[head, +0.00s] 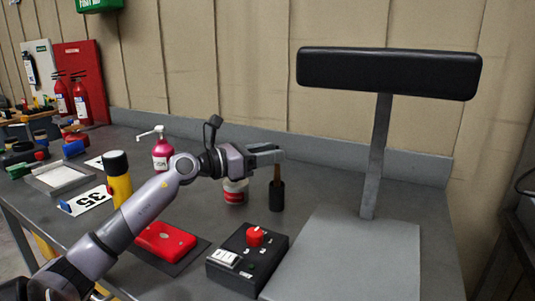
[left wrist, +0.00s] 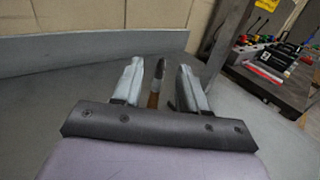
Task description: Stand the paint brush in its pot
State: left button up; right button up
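The paint brush (head: 277,174) has a brown handle and stands upright with its lower end inside the small black pot (head: 277,196) on the grey table. In the left wrist view the brush (left wrist: 154,99) shows its brown handle, pale metal band and dark bristles pointing up. My left gripper (head: 280,155) is level above the pot, at the brush's upper part, which it partly hides in the head view. Its two fingers (left wrist: 160,82) are apart, one on each side of the brush, with gaps visible. My right gripper is in neither view.
A red-and-white container (head: 235,191) stands left of the pot. A black box with a red knob (head: 255,236) is in front. A grey plate with a post and black pad (head: 388,75) stands to the right. A pink bottle (head: 162,154) and yellow cylinder (head: 118,180) are left.

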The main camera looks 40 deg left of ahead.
pick_arm(q)
jog(key=b+v, duration=0.1)
jog(key=v, duration=0.6)
dwell(0.4)
dwell(0.8)
